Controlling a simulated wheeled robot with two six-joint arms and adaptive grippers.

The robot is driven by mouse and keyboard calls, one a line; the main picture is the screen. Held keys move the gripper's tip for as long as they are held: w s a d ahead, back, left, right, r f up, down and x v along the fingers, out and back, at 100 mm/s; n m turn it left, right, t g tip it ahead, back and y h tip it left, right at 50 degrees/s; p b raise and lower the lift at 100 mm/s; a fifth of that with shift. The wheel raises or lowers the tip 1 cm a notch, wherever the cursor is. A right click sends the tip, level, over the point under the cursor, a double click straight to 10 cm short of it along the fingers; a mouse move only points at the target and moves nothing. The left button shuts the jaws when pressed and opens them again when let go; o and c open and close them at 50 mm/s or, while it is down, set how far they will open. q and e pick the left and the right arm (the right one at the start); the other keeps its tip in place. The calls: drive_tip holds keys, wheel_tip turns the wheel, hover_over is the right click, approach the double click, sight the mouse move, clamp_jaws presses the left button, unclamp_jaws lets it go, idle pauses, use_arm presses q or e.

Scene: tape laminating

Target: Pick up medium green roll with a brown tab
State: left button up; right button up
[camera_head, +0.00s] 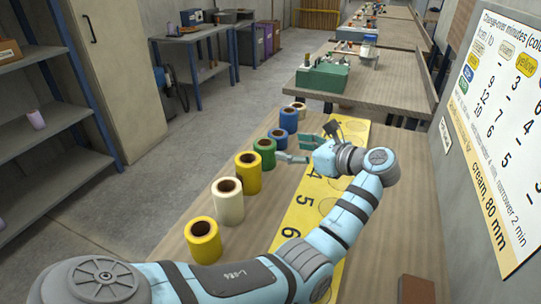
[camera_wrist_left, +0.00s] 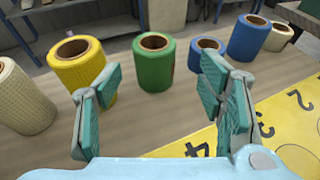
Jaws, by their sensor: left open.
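The green roll (camera_head: 265,156) stands upright on the table in a line of rolls, between a yellow roll (camera_head: 248,177) and a small blue roll (camera_head: 279,143). In the left wrist view the green roll (camera_wrist_left: 153,70) is ahead of my left gripper (camera_wrist_left: 162,112), seen between its two fingers. A brown tab cannot be made out clearly. My left gripper (camera_head: 291,147) is open and empty, beside the green roll on the mat side and apart from it. My right gripper is not in view.
A cream roll (camera_head: 228,207) and another yellow roll (camera_head: 203,246) stand nearer. A larger blue roll (camera_head: 289,120) and a cream roll (camera_head: 299,107) stand farther along. A yellow numbered mat (camera_head: 288,226) lies right of the line. A wall sign (camera_head: 510,110) stands at right.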

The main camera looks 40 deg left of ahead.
sight(260, 142)
use_arm(q)
drive_tip(key=x, duration=0.7)
drive_tip(key=b+x, duration=0.1)
drive_tip(key=x, duration=0.2)
drive_tip(key=shift+s+a, duration=0.4)
drive_tip(key=shift+d, duration=0.1)
drive_tip(key=c, duration=1)
